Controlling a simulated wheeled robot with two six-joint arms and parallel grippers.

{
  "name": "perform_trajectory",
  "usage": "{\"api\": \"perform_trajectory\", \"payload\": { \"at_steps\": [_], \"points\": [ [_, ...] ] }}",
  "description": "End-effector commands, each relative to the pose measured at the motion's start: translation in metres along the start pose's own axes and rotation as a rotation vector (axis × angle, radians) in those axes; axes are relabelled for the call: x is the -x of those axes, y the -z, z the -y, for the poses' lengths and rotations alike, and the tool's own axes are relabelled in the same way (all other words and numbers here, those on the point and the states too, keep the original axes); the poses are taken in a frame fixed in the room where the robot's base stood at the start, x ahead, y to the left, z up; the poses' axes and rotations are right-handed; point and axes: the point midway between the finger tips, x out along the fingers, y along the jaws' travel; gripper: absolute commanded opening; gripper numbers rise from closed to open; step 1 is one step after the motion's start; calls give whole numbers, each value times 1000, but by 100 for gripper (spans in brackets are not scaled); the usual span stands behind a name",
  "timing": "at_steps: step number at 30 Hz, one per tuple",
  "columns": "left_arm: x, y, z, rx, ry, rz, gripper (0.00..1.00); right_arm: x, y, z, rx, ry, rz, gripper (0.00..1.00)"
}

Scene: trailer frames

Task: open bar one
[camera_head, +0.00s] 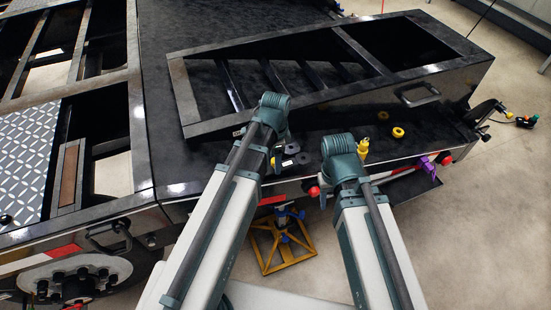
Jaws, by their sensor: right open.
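A red-and-white striped bar (398,172) runs along the front edge of the black trailer, with a purple part (427,164) and a red round end (445,158) at its right. I cannot tell which part is bar one. My left arm's end (272,112) reaches over the trailer bed edge; its fingers are hidden or too small to make out. My right gripper (340,152) is open, at the trailer's front edge to the left of the purple part. Its fingers are mostly hidden by the wrist. Neither arm visibly holds anything.
A large black frame with crossbars (445,85) lies on the trailer bed (205,85). Yellow parts (398,132) and dark rings sit near the edge. A yellow jack stand (282,245) is below. A wheel hub (78,283) is at lower left.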

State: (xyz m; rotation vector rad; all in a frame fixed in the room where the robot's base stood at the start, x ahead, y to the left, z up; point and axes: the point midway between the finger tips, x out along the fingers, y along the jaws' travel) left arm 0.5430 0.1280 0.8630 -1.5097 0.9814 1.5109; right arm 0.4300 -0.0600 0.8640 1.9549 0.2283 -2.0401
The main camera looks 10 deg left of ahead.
Motion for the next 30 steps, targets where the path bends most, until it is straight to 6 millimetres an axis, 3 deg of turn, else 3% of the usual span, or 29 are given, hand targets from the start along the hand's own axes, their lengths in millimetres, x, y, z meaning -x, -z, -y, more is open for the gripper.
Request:
{"api": "perform_trajectory", "payload": {
  "at_steps": [14,20,30],
  "points": [
    [9,0,0,1,0,-1,69,9,0,-1,0,0,0,50],
    [30,0,0,1,0,0,69,30,-2,-3,0,0,0,50],
    [81,0,0,1,0,0,69,81,-5,-8,0,0,0,50]
  ]
}}
